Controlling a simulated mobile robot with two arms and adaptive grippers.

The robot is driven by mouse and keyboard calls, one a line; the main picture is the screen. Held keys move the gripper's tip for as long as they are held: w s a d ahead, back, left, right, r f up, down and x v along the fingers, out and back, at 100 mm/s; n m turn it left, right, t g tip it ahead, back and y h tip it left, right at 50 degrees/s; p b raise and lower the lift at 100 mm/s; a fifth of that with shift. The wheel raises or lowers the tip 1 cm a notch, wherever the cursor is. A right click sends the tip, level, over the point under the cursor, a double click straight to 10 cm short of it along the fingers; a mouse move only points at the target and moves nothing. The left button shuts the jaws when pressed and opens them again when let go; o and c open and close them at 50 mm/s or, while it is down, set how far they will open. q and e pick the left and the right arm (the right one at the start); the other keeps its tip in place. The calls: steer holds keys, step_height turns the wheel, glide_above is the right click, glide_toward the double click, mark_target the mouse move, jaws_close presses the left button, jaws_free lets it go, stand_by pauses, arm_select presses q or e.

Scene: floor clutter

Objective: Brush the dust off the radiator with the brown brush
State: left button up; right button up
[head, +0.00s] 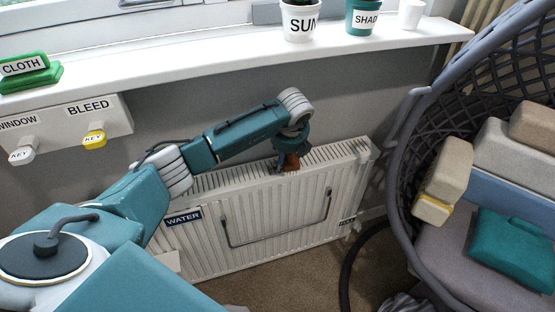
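The white radiator (285,203) stands under the windowsill, with a "WATER" label and a wire rail on its front. My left arm reaches in from the left, and its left gripper (289,152) points down at the radiator's top edge, right of the middle. It is shut on the brown brush (291,163), of which only a small brown part shows. The brush is at the top grille; whether it touches is too small to tell. No dust can be made out. My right gripper is not in view.
The windowsill (200,60) above holds a green cloth block (30,70), a "SUN" pot (300,22), a "SHADE" pot (362,18) and a white cup (411,14). A key rack (65,128) hangs at left. A hanging chair (405,170) with cushions stands close at right.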

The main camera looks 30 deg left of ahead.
arm_select(q)
steer(key=shift+w+d+f, duration=0.1)
steer(key=shift+w+d, duration=0.15)
steer(key=shift+s+a+p, duration=0.35)
steer(key=shift+s+a, duration=0.4)
steer(key=shift+s, duration=0.2)
steer(key=shift+s+a+p, duration=0.6)
steer(key=shift+s+a, duration=1.25)
steer(key=shift+s, duration=0.3)
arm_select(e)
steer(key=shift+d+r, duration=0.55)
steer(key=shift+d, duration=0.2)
arm_select(q)
steer(key=shift+w+r+p, duration=0.1)
steer(key=shift+r+p, duration=1.05)
steer(key=shift+r, duration=1)
step_height(320, 180, up, 2)
steer(key=shift+p, duration=0.45)
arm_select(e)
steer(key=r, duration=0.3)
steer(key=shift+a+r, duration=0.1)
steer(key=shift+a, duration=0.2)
